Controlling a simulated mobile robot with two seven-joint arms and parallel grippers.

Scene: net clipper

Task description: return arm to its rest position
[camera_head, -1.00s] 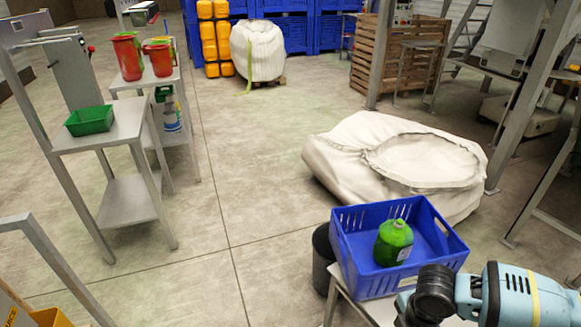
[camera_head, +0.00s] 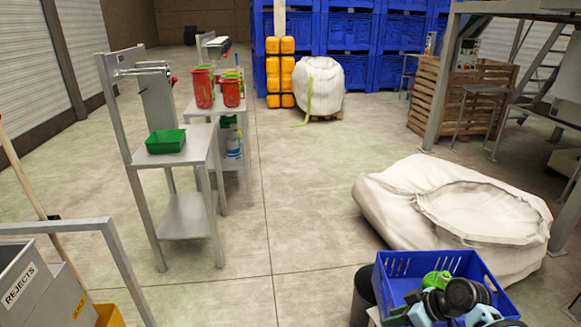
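My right arm comes in at the lower right corner, with black and light blue parts. My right gripper (camera_head: 432,302) is at the near side of the blue crate (camera_head: 388,276), over or in front of it. A green bottle (camera_head: 437,279) is in the crate, partly hidden behind my arm. The fingertips are too small and overlapped to tell whether they are open or shut, or whether they touch the bottle. My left arm and gripper are not in view.
A large white sack (camera_head: 400,215) lies behind the crate, and a dark bin (camera_head: 362,298) stands left of it. A metal stand with a green tray (camera_head: 166,141) is on the left. A grey REJECTS bin (camera_head: 30,290) is at the lower left. The middle floor is clear.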

